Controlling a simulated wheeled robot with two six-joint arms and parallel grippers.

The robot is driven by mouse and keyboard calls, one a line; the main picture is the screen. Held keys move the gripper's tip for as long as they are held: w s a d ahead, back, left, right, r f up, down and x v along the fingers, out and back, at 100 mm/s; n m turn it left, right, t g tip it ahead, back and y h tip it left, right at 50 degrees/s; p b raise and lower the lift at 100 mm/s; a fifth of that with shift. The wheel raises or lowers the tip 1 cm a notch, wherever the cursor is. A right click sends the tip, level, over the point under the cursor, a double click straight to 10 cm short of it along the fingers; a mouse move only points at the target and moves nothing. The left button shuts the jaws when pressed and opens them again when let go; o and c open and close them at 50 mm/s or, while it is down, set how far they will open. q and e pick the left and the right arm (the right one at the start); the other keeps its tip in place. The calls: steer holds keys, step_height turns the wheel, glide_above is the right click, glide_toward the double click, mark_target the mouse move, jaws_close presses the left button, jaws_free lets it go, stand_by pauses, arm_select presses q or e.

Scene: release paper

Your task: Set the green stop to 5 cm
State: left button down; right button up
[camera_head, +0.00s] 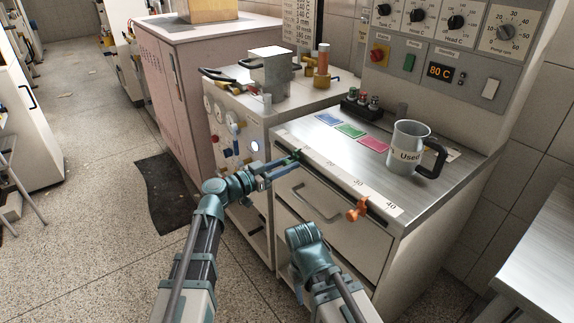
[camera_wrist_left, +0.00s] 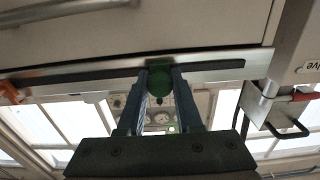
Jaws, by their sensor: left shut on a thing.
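The green stop (camera_head: 297,154) sits on the dark rail along the front edge of the steel worktop, at the left end of the printed scale. My left gripper (camera_head: 284,163) reaches it from the left and is shut on it. In the left wrist view the green stop (camera_wrist_left: 160,86) shows a round green knob between the two fingers (camera_wrist_left: 160,98). The scale (camera_head: 345,180) carries numbers rising to 40 at the right; the marking beside the green stop is too small to read. My right arm shows low in the middle, but its gripper is not visible.
An orange stop (camera_head: 357,210) sits on the same rail farther right; it also shows in the left wrist view (camera_wrist_left: 10,92). A metal mug (camera_head: 408,146) labelled "Used" and blue, green and pink cards stand on the worktop. A drawer handle (camera_head: 316,205) juts out below the rail.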

arm_select(q)
steer(key=w+a, duration=0.1)
steer(key=w, duration=0.1)
steer(key=w+a, duration=0.2)
steer(key=c, duration=0.6)
jaws_free()
steer(key=shift+d, duration=0.1)
steer(key=shift+s, duration=0.1)
steer(key=v, duration=1.4)
